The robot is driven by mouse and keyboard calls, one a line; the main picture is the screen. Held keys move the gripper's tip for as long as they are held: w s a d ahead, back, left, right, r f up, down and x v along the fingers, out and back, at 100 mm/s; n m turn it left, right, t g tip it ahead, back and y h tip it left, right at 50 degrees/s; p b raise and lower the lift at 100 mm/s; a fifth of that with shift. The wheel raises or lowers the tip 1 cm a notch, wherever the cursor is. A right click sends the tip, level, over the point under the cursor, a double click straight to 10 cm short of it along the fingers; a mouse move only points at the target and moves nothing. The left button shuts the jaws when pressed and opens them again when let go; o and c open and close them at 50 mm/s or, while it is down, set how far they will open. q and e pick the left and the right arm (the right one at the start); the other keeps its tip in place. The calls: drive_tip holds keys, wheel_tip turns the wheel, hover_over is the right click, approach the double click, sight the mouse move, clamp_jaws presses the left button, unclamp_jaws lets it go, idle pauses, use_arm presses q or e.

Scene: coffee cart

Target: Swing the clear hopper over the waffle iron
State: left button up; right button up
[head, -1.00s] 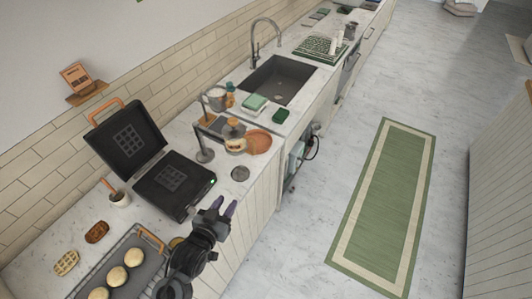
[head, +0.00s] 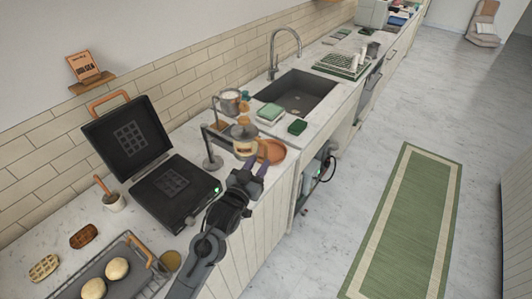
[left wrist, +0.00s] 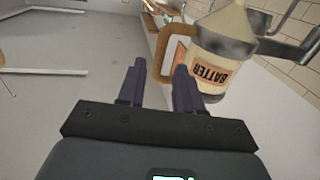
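The clear hopper (head: 245,147), labelled batter, hangs on a dark swing arm from a post (head: 212,160) on the counter. It is to the right of the waffle iron (head: 172,190), which stands open with its lid (head: 128,135) tilted back. My left gripper (head: 262,160) is in front of the hopper with its fingers apart. In the left wrist view, the gripper (left wrist: 158,72) is open, and the hopper's wooden handle (left wrist: 168,45) lies just beyond the fingertips. I cannot tell whether they touch. The hopper (left wrist: 225,50) shows to the right. My right gripper is not in view.
The sink (head: 300,92) is farther along. A wire rack with a tray (head: 118,245) of round buns and two waffles (head: 83,236) are at the front left.

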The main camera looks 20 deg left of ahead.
sight(265, 154)
use_arm(q)
drive_tip(key=shift+w+d, duration=0.15)
drive_tip(key=shift+w, duration=1.35)
drive_tip(key=shift+w+d, duration=0.1)
drive_tip(key=shift+w, duration=1.35)
drive_tip(key=shift+c, duration=0.2)
clamp_jaws()
